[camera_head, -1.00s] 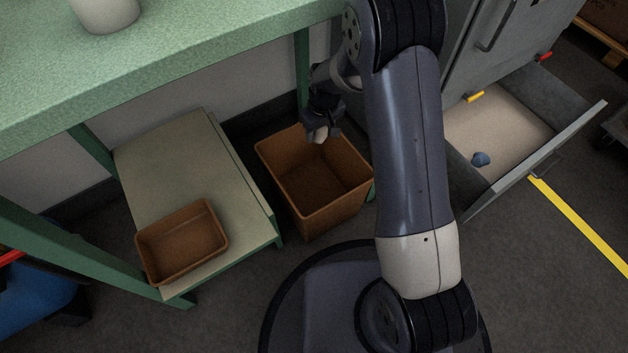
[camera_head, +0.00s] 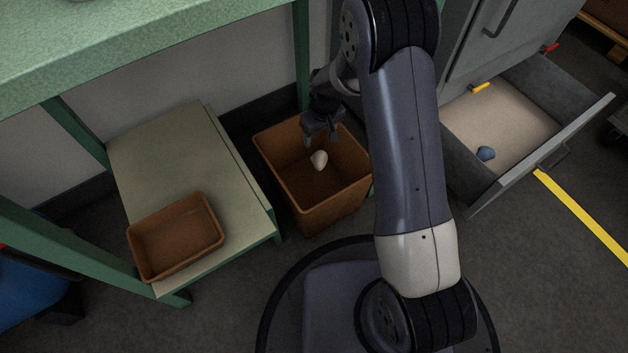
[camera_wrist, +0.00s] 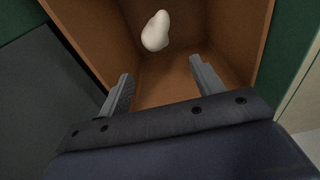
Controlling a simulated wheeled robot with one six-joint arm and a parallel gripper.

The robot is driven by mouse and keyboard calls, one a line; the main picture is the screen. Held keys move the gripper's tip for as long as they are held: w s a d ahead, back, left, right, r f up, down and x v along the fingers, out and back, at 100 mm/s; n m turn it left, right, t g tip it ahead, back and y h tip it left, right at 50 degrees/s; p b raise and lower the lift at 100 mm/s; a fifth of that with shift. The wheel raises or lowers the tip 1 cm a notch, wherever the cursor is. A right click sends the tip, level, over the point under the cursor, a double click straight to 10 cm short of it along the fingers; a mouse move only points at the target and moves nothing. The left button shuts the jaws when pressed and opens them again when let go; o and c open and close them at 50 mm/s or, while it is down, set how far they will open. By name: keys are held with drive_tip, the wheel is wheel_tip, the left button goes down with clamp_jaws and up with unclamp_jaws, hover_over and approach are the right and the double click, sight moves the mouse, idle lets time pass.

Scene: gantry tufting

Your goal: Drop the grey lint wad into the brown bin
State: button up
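The lint wad (camera_head: 319,159) is a small pale, off-white grey lump. It shows inside the brown bin (camera_head: 328,214), below my gripper; I cannot tell whether it is falling or resting. The bin is a tall open box on the floor. My gripper (camera_head: 322,140) is over the back of the bin's opening, apart from the wad. In the wrist view, the fingers of my gripper (camera_wrist: 160,80) are spread with nothing between them. The wad (camera_wrist: 156,31) lies beyond them, within the walls of the bin (camera_wrist: 225,32).
A shallow brown tray (camera_head: 176,236) sits on a low shelf (camera_head: 180,150) to the left. A green bench (camera_head: 150,50) stands above it. An open grey drawer (camera_head: 545,150) at right holds a blue lump (camera_head: 486,153). A yellow line (camera_head: 590,222) crosses the floor.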

drive_tip(key=shift+o, duration=1.2)
wheel_tip(320, 180, up, 11)
drive_tip(key=s+p, duration=0.1)
drive_tip(key=p, duration=0.3)
drive_tip(key=shift+d+f+p, duration=0.15)
drive_tip(key=shift+d+p, duration=0.2)
drive_tip(key=shift+d, duration=0.05)
wheel_tip(320, 180, down, 11)
drive_tip(key=b, duration=0.5)
wheel_tip(320, 180, up, 6)
drive_tip(key=w+p, duration=0.1)
drive_tip(key=p, duration=0.3)
drive_tip(key=shift+a, duration=0.4)
drive_tip(key=shift+f, duration=0.2)
